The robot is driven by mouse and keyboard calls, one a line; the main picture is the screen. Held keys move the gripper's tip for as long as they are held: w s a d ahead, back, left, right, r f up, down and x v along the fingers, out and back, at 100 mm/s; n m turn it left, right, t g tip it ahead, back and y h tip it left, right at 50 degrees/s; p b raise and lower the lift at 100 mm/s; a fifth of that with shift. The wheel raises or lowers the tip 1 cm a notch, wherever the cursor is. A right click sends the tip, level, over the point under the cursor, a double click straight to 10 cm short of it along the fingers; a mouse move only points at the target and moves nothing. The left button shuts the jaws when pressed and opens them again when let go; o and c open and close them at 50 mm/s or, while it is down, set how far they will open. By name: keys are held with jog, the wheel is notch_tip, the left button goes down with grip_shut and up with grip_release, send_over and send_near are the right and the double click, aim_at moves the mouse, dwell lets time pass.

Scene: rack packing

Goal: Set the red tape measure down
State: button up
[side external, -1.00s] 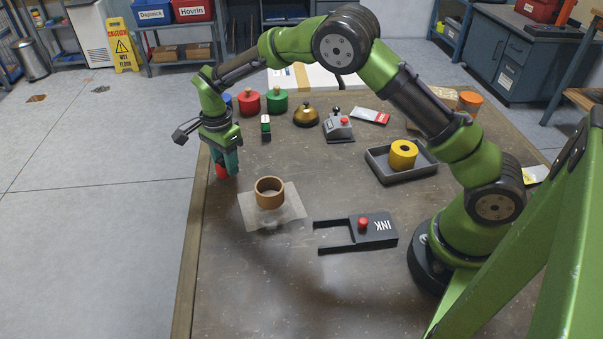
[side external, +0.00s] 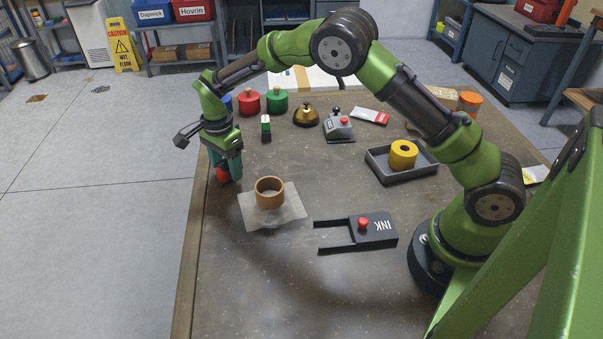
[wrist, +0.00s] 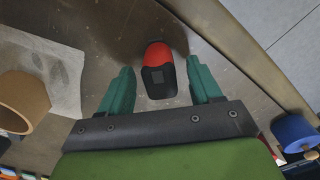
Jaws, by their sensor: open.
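The red tape measure (wrist: 158,68), red with a dark end, is on the table near its left edge. In the side external view only a small red part of the tape measure (side external: 223,175) shows under my gripper (side external: 229,170). In the wrist view my gripper (wrist: 162,90) is open, with one teal finger on each side of the tape measure. There is a visible gap between each finger and the tape measure. The side external view does not show clearly how far the fingertips are from the table.
A brown ring (side external: 270,192) stands on a translucent sheet (side external: 290,212) just right of my gripper. A black fork-shaped INK holder (side external: 375,232) lies farther right. Red (side external: 249,103) and green (side external: 277,101) round containers stand behind. The table's left edge (side external: 190,240) is close; the front is clear.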

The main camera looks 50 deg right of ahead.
aim_at(226, 162)
jog(key=s+d+r+n+t+y, duration=0.1)
jog(key=s+r, duration=0.1)
jog(key=r, duration=0.8)
jog(key=s+d+r+n, duration=0.2)
jog(key=s+r, duration=0.1)
jog(key=r, duration=0.6)
jog(key=s+d+r+n+t+y, duration=0.1)
jog(key=s+d+r+n+t, duration=0.2)
jog(key=s+r, duration=0.45)
jog(key=s+f+n+t, duration=0.3)
jog(key=s+n, duration=0.5)
jog(key=s, duration=0.8)
jog(key=shift+d+f, duration=0.45)
jog(key=shift+f, duration=0.1)
jog(key=shift+w, duration=0.1)
